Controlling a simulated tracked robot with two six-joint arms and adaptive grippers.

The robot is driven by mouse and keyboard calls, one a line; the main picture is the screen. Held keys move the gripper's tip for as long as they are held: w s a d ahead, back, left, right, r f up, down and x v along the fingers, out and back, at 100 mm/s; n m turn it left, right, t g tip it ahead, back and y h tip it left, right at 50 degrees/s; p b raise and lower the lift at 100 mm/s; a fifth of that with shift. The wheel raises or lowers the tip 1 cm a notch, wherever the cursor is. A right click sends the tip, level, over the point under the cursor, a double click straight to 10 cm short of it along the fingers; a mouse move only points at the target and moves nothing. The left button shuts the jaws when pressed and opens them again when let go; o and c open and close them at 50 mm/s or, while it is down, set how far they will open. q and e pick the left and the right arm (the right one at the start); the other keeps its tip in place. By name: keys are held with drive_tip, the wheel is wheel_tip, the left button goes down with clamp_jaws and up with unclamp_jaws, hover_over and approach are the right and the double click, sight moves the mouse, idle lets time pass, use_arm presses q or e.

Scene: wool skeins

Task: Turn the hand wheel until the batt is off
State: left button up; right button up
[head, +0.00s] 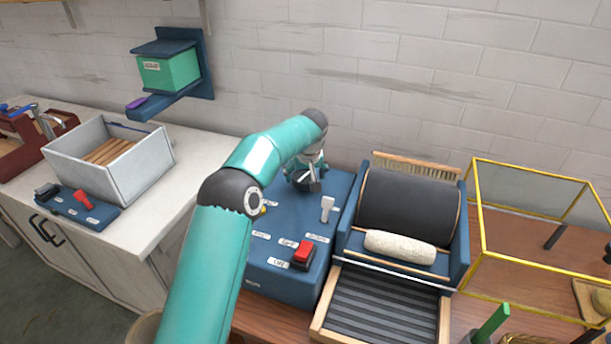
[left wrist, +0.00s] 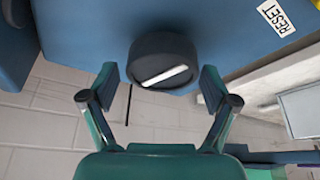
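My left gripper (head: 309,182) is over the back of the blue control box (head: 275,275). In the left wrist view its two fingers (left wrist: 159,84) stand apart, one on each side of a round black knob (left wrist: 163,60) with a white line; I see gaps at both sides. A cream, fleecy roll (head: 400,246), which looks like the batt, lies in front of the dark drum (head: 408,205) of the blue carding machine (head: 459,240). I cannot make out a hand wheel on the machine. My right gripper is not in view.
The box also carries a red switch (head: 303,253) and a pale lever (head: 327,207). A yellow-edged clear case (head: 480,225) stands right of the machine. A grey bin (head: 135,175) stands on the left counter, and a green box (head: 168,72) hangs on the wall.

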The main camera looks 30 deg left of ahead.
use_arm(q)
drive_tip(key=shift+o, duration=0.3)
drive_tip(key=v, duration=1.1)
drive_tip(key=shift+r, duration=0.4)
